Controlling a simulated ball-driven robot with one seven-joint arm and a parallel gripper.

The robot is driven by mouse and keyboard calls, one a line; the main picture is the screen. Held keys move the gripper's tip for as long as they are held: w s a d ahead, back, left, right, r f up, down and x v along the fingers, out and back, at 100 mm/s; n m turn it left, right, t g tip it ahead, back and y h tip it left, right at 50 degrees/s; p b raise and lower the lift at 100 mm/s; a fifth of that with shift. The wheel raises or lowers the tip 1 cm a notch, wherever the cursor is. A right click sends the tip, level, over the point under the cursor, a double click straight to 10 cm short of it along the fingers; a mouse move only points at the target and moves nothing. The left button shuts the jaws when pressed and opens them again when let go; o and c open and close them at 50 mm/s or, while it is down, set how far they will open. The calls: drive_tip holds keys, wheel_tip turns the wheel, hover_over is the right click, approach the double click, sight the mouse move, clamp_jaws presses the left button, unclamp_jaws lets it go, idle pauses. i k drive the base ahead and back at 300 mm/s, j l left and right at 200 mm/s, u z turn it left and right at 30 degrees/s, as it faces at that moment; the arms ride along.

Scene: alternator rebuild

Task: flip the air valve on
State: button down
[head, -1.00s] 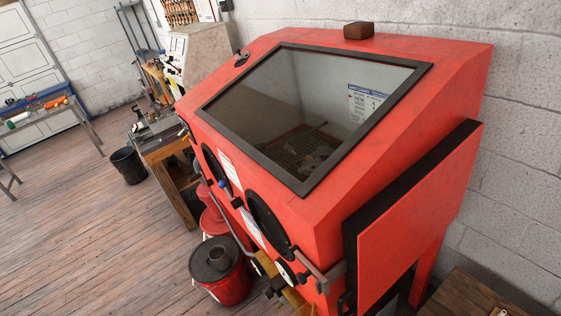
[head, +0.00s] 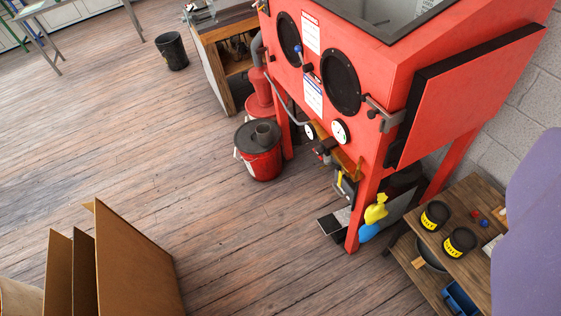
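A red blast cabinet (head: 380,75) stands at the upper right, with two round black glove ports in its front. Below them are two white dial gauges (head: 340,132), with dark fittings (head: 322,148) and brass-coloured piping (head: 345,163) close by. My gripper is not in view.
A red bucket (head: 260,150) stands on the floor left of the cabinet's leg. A wooden shelf (head: 450,260) with black yellow-labelled cans is at the lower right. Brown upright panels (head: 130,265) stand at the lower left. Wood floor between is clear. A smooth purple shape (head: 530,230) fills the right edge.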

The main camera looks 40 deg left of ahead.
sight(341, 173)
drive_tip(key=k+j+u, duration=0.2)
drive_tip(key=k, duration=0.15)
drive_tip(key=k+j+u, duration=0.2)
drive_tip(key=k, duration=0.2)
drive_tip(key=i+l+z, duration=0.2)
drive_tip(key=i+z, duration=0.2)
drive_tip(key=i, duration=0.7)
drive_tip(key=i+j+z, duration=0.2)
drive_tip(key=i+z, duration=0.15)
drive_tip(key=i, duration=0.75)
